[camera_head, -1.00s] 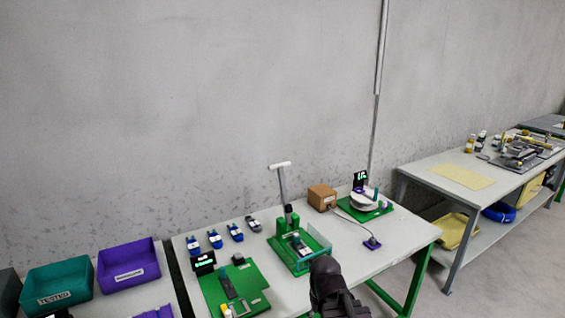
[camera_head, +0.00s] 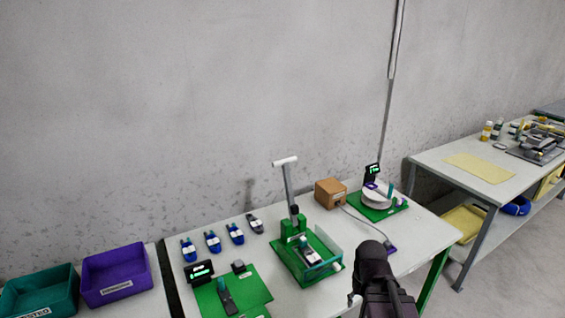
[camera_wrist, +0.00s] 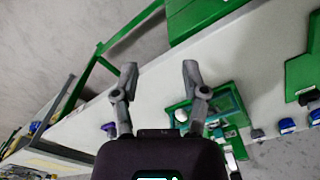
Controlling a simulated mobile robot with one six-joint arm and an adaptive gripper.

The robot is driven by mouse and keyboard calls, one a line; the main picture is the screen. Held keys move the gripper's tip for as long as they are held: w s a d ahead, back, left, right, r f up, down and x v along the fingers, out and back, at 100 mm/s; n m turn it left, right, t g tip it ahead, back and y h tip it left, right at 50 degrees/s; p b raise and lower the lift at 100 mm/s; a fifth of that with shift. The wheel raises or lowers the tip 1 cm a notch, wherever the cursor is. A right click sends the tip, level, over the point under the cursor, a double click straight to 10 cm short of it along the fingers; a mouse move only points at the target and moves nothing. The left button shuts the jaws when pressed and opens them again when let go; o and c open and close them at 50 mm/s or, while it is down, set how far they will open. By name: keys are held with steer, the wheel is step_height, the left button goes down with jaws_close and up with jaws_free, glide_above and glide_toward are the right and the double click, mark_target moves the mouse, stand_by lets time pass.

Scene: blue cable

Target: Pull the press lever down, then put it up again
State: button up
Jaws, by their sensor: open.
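The press (camera_head: 296,232) stands on a green base on the white table, with a clear-walled tray in front of it. Its lever (camera_head: 289,185) points up, leaning slightly left, with a pale crossbar handle (camera_head: 285,161) on top. My arm's dark end shows at the bottom right of the press in the head view; the fingertips are hidden there. In the wrist view my gripper (camera_wrist: 158,72) is open and empty, its two fingers apart above the table's front side. The press base (camera_wrist: 205,112) shows beyond the right finger, apart from it. The lever is not clear in the wrist view.
A cardboard box (camera_head: 330,193) and a green-based device with a white disc (camera_head: 377,198) stand right of the press. Several blue connectors (camera_head: 212,240) lie left. A green board (camera_head: 235,292) lies front left. Purple (camera_head: 116,274) and teal bins (camera_head: 40,292) are at far left.

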steer(key=shift+d, duration=0.1)
steer(key=shift+o, duration=0.6)
steer(key=w+a+r+n+t+h, duration=0.1)
steer(key=w+a+r+n+h, duration=0.15)
steer(key=w+n, duration=0.4)
steer(key=w+a+r+n+t+h+p, duration=0.1)
steer(key=w+a+r+n+h, duration=0.2)
steer(key=w, duration=0.6)
steer(key=w+a+r+n+t+h, duration=0.1)
steer(key=w+a+r+n+h, duration=0.1)
steer(key=w+a+n+h, duration=0.45)
steer(key=w+a+r+n+t+h, duration=0.1)
steer(key=w+a+r+n+t, duration=0.2)
steer(key=a, duration=0.9)
steer(key=w+a+r+n+t+h, duration=0.2)
steer(key=w+a+r+n+t, duration=0.2)
steer(key=a, duration=0.9)
steer(key=w+r+n, duration=0.3)
steer(key=w+r, duration=0.2)
steer(key=shift+w+a+r+p, duration=0.2)
steer(key=shift+w+r+p, duration=0.15)
steer(key=shift+r, duration=0.05)
steer(key=shift+d, duration=0.1)
